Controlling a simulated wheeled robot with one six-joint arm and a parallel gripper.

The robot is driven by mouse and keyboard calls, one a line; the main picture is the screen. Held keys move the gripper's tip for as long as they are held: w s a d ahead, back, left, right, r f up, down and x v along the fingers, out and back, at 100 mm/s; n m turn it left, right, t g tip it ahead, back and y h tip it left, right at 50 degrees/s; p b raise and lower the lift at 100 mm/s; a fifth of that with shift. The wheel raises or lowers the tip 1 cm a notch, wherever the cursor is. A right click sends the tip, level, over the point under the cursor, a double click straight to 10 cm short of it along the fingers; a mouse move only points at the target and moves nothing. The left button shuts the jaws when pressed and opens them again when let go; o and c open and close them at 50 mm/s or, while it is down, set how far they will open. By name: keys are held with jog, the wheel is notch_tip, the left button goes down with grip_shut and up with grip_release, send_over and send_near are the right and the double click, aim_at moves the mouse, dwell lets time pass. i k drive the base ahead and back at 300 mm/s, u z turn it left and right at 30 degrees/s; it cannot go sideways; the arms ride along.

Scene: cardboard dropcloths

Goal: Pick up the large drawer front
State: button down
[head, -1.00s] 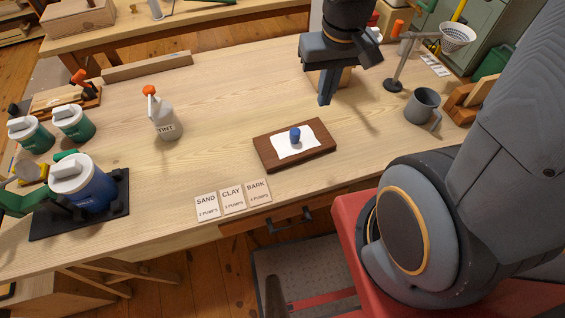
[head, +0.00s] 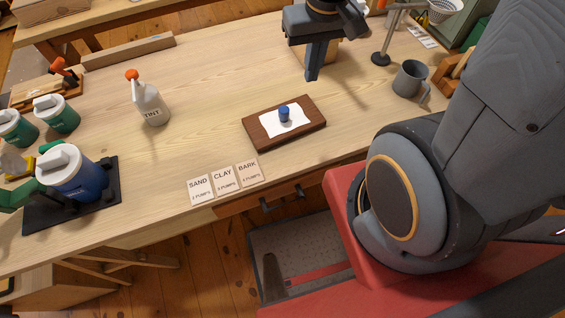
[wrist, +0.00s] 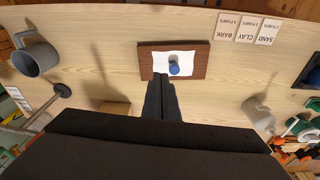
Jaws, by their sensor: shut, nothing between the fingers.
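A dark brown flat wooden board (head: 300,132), which looks like the drawer front, lies on the workbench. A white sheet (head: 296,120) and a small blue-topped knob or cap (head: 284,113) are on it. In the wrist view the board (wrist: 200,60) lies just beyond my fingertips, with the blue piece (wrist: 174,69) close to them. My gripper (head: 312,79) is shut and empty, pointing down behind the board in the head view. It also shows in the wrist view (wrist: 162,77). I cannot tell its exact height above the bench.
SAND, CLAY and BARK cards (head: 224,180) lie near the front edge. A TINT spray bottle (head: 151,105) stands left, a grey mug (head: 411,79) right. A wooden block (wrist: 113,108) is near my gripper. A blue container (head: 70,175) stands front left. Bench around the board is clear.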

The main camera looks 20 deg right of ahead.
aim_at(266, 131)
jog(key=z, duration=1)
jog(key=k, duration=1)
jog(key=u, duration=1.15)
jog(key=i, duration=0.5)
jog(key=z, duration=0.05)
